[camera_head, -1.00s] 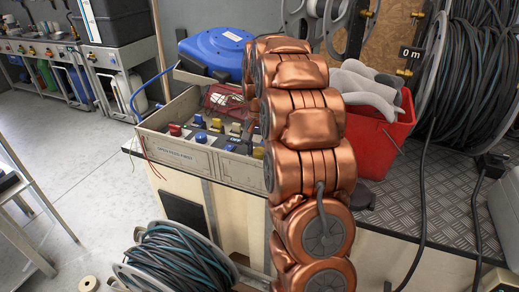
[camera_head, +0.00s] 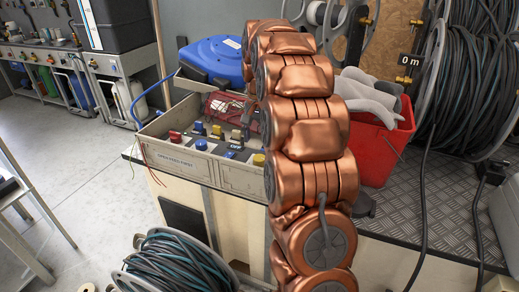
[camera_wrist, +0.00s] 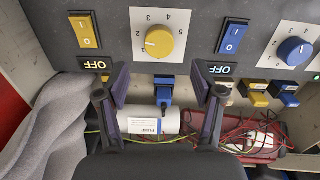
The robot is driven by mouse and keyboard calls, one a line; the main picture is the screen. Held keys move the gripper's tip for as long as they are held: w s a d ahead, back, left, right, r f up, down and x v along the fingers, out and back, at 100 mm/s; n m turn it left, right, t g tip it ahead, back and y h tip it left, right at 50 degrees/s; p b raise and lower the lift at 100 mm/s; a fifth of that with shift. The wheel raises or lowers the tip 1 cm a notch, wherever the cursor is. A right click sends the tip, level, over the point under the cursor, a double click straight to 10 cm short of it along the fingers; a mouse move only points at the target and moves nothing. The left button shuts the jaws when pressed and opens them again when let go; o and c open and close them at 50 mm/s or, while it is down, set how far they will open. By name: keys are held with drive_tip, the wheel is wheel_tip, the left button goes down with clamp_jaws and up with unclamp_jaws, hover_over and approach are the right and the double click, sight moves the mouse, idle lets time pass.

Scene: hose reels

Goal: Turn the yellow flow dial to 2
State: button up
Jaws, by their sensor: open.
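The yellow flow dial (camera_wrist: 166,42) is a round knob on a white numbered plate, on a dark panel at the top of the wrist view. A yellow round knob (camera_head: 259,159) on the console in the head view looks like the same dial. My gripper (camera_wrist: 163,82) is open. Its two dark fingers stand apart just below the dial in the picture, one to each side, with no contact visible. In the head view my copper arm hides the gripper.
A yellow rocker switch (camera_wrist: 86,32) and a blue one (camera_wrist: 232,37) flank the dial. A blue dial (camera_wrist: 294,51) is at right. A blue plug (camera_wrist: 164,88), a white labelled cylinder (camera_wrist: 148,121) and red wires (camera_wrist: 240,125) lie below. A red bucket (camera_head: 375,150) stands right of my arm.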

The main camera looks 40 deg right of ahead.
sight(259, 157)
drive_tip(key=shift+r, duration=2.3)
